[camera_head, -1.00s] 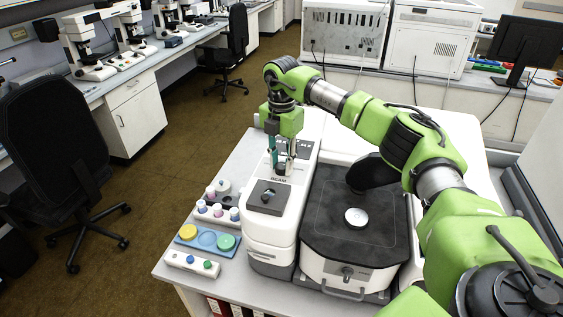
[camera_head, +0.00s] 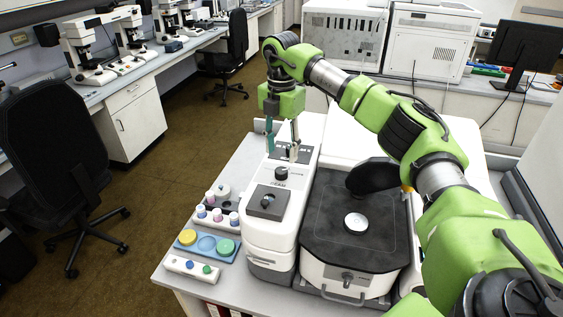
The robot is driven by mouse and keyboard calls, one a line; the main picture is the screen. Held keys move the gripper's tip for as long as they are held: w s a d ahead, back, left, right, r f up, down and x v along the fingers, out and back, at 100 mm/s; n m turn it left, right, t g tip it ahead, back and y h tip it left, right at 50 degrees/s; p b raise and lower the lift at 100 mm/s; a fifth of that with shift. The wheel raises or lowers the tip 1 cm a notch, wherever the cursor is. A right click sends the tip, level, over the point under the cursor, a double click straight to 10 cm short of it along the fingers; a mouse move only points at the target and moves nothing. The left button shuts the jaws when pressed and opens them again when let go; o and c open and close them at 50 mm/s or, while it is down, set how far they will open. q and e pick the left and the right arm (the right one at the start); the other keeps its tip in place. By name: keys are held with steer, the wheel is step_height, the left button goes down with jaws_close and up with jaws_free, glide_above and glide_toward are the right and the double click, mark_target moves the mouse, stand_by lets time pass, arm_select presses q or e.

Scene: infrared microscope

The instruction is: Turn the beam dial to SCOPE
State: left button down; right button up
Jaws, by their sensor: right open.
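The beam dial (camera_head: 281,173) is a small black knob on top of the narrow white instrument unit (camera_head: 266,231). A label is printed just in front of it. The dial's pointer and setting are too small to read. My right gripper (camera_head: 282,153) points down with its two fingers apart and nothing between them. It is just behind and above the dial in the camera_head view, clear of the knob. My left gripper is not in view.
A dark square block with a knob (camera_head: 267,202) sits in front of the dial. To the right is a black-topped stage (camera_head: 325,240) with a round white disc (camera_head: 355,222). On the left are a blue tray (camera_head: 208,256) and a rack of small bottles (camera_head: 212,222).

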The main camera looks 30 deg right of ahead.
mark_target(282, 170)
step_height(282, 170, up, 6)
steer(key=shift+f, duration=0.15)
stand_by(0.6)
